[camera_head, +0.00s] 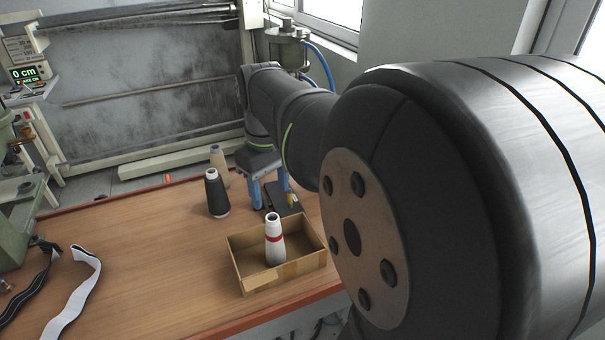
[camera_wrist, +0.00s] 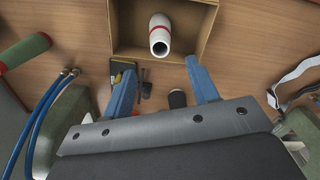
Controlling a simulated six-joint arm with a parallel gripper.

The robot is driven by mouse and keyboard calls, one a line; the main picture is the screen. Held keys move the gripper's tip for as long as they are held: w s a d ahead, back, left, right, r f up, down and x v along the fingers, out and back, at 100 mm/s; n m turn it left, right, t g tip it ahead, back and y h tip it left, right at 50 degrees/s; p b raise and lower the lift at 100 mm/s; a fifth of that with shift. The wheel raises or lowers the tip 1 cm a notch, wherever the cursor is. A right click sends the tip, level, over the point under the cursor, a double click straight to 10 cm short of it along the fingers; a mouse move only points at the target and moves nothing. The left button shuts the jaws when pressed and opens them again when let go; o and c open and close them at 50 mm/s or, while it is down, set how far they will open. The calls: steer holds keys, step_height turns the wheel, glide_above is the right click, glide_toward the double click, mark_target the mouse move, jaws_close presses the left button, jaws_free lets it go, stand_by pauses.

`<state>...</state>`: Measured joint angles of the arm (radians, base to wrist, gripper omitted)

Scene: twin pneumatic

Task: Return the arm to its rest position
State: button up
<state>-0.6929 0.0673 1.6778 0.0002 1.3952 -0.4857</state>
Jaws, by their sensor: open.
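My gripper (camera_head: 271,196) hangs above the wooden table behind the cardboard box, its two blue fingers pointing down. In the wrist view my gripper (camera_wrist: 160,66) has its fingers wide apart with nothing held between them. The cardboard box (camera_head: 292,270) stands near the table's front edge and holds an upright white cone with a red band (camera_head: 275,240). The box (camera_wrist: 205,20) and the white cone (camera_wrist: 160,38) also show at the top of the wrist view, beyond the fingertips.
A black cone (camera_head: 216,195) and a tan cone (camera_head: 218,160) stand left of my gripper. A dark tray with small tools (camera_head: 285,199) lies close beside the fingers. Black and white straps (camera_head: 80,290) lie at the left. The table between straps and box is clear.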

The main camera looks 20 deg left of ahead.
mark_target(272, 219)
steer(key=shift+r, duration=0.2)
steer(key=shift+f, duration=4.45)
steer(key=shift+f, duration=0.15)
